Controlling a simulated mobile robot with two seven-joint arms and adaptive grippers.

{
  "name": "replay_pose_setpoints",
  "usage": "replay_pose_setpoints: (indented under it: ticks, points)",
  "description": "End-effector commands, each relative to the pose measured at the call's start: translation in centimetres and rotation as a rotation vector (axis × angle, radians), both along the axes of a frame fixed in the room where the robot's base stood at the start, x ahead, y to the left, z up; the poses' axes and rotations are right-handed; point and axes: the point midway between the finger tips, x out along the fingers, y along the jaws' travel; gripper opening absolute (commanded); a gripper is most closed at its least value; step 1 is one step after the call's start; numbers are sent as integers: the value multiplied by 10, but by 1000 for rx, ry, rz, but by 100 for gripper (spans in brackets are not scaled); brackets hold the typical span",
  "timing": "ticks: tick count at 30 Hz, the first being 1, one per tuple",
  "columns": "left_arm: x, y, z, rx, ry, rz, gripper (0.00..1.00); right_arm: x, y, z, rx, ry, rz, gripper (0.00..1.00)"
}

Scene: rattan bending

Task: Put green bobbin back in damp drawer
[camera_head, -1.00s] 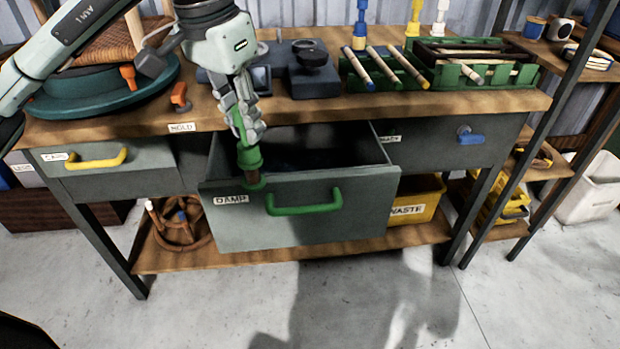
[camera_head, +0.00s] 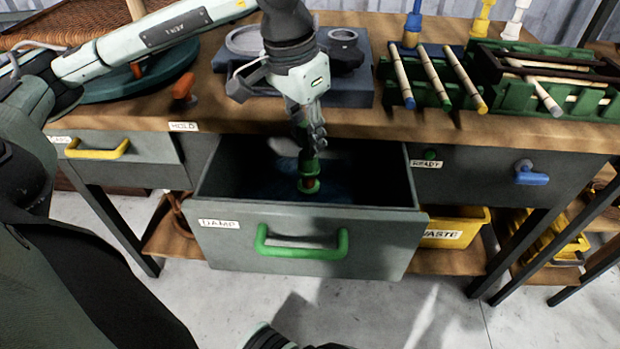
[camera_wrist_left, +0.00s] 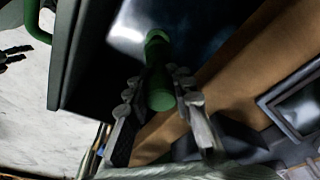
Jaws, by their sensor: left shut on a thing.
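The green bobbin (camera_head: 309,176) hangs upright below my left gripper (camera_head: 310,143), over the opening of the damp drawer. My left gripper is shut on its upper part. In the left wrist view the bobbin (camera_wrist_left: 158,75) sits between the two fingers of the left gripper (camera_wrist_left: 158,98). The damp drawer (camera_head: 300,240), grey with a green handle and a DAMP label, stands pulled open. Its dark inside shows beneath the bobbin. I cannot tell whether the bobbin touches the drawer floor. A dark piece at the bottom edge may be part of me; my right gripper cannot be made out.
The wooden bench top (camera_head: 350,122) lies just behind the drawer. A green rack (camera_head: 575,95) with rods stands at its right. A shut drawer with a yellow handle (camera_head: 97,148) is at left. A yellow WASTE bin (camera_head: 455,228) sits below right.

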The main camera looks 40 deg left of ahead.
Motion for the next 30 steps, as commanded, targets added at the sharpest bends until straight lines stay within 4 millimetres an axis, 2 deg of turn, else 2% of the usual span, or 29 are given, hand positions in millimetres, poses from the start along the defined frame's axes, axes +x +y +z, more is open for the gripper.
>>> replay_pose_setpoints:
  ticks: [1,6,13,19,30]
  points:
    - [-2,0,-15,1,6,0,0,0,0,1,0,-1,0,40]
    - [-1,0,-45,1,3,0,0,0,1,4,1,-3,0,40]
    - [0,0,-62,0,1,1,0,1,0,3,0,-3,-3,40]
    - [-1,0,-90,0,2,0,0,4,-1,2,-1,-6,-5,40]
    - [0,0,-94,0,-1,0,0,6,-2,0,-2,-5,-5,40]
